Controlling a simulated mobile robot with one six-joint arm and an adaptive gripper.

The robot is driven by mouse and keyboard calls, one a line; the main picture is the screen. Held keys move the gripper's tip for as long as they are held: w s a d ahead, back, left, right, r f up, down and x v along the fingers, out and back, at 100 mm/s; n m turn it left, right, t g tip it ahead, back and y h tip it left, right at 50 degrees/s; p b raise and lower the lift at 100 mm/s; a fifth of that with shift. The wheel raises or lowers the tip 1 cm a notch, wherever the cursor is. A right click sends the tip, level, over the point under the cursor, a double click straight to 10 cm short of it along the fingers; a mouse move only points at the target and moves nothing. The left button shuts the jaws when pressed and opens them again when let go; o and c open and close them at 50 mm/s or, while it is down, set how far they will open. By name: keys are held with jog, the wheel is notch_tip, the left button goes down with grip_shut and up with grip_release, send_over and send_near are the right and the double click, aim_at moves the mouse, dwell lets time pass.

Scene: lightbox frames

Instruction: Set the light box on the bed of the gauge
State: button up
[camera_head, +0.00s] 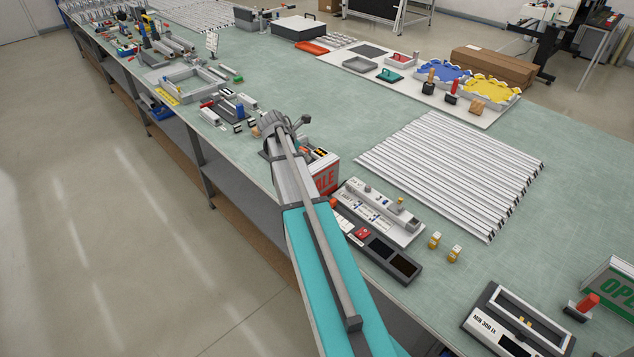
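Two box signs are in the head view. A white box with red letters ending in "LE" (327,182) stands by the near table edge, partly hidden behind my arm. A box with green "OPE" letters (612,287) stands at the right edge, cut off by the frame. A grey gauge marked "MIN 300 lx" (486,325) sits at the near right with its long bed bare of any box. My arm reaches over the near edge, its far end left of the red-lettered box. I cannot make out any gripper fingers.
A silver slatted panel (450,170) lies mid-table. A white tray of switches (380,211) and a dark module (388,256) lie right of my arm. A red-handled tool (583,307) stands between gauge and green-lettered box. Table (560,200) is clear behind the gauge.

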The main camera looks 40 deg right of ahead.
aim_at(316, 166)
jog(key=shift+f, duration=0.1)
jog(key=b+x, duration=0.6)
jog(key=x, duration=0.1)
jog(key=shift+d+f+b, duration=0.1)
jog(key=shift+f+b, duration=0.15)
jog(key=shift+b, duration=0.05)
jog(key=shift+d+f+b, duration=0.3)
jog(key=shift+d+b, duration=0.05)
dwell(0.3)
jog(key=shift+s+b+x, duration=0.2)
jog(key=shift+b+x, duration=1.85)
jog(key=shift+x, duration=0.55)
jog(key=shift+d, duration=0.15)
jog(key=shift+r, duration=0.1)
jog(key=c, duration=1.3)
jog(key=shift+o, duration=0.2)
jog(key=shift+r, duration=0.1)
